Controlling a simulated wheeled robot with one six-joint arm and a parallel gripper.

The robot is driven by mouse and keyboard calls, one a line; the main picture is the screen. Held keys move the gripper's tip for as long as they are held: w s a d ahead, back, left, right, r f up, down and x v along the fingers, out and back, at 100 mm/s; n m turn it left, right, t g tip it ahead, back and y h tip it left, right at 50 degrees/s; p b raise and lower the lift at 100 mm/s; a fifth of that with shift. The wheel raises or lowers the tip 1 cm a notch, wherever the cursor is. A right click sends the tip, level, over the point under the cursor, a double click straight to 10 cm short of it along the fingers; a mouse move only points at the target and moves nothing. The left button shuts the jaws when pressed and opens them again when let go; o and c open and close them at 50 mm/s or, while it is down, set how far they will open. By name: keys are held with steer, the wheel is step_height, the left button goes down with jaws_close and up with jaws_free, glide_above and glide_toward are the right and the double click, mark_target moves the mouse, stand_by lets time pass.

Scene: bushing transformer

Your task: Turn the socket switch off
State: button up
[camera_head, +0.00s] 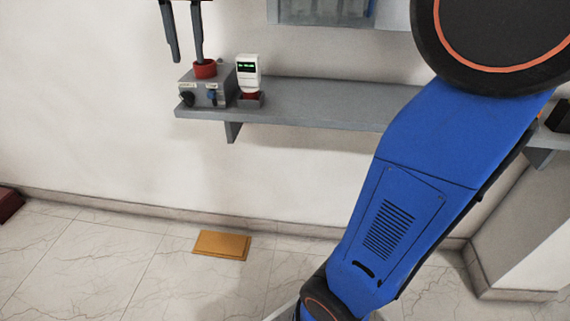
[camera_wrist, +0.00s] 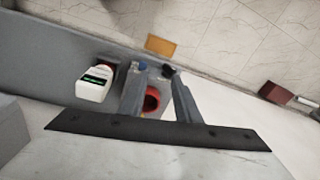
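A grey box (camera_head: 221,87) stands at the left end of a wall shelf. A black knob (camera_head: 187,99) and a blue knob (camera_head: 211,96) are on its front, under small labels too small to read. A red round part (camera_head: 204,68) is on its top. I cannot tell which is the socket switch. My gripper (camera_head: 187,61) is open and empty above the box, its right finger overlapping the red part in the head view. In the wrist view the red part (camera_wrist: 152,99) shows between the fingers; the blue knob (camera_wrist: 141,66) and black knob (camera_wrist: 168,70) lie near the fingertips. Contact is unclear.
A white device with a green display (camera_head: 248,70) stands on a red and grey base right beside the box. The grey shelf (camera_head: 320,115) is bare to its right. A yellow-brown block (camera_head: 221,244) lies on the floor. A dark red object (camera_head: 8,204) is at the left edge.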

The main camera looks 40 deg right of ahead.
steer(key=s+d+f+n+t, duration=0.1)
steer(key=s+d+f, duration=0.4)
steer(key=s+f, duration=0.6)
steer(key=s+d+f+n+t, duration=0.2)
steer(key=s+d+f+n, duration=0.2)
steer(key=s+f, duration=0.7)
steer(key=shift+s+d+f+n, duration=0.25)
steer(key=shift+d+f, duration=0.25)
steer(key=shift+f, duration=0.25)
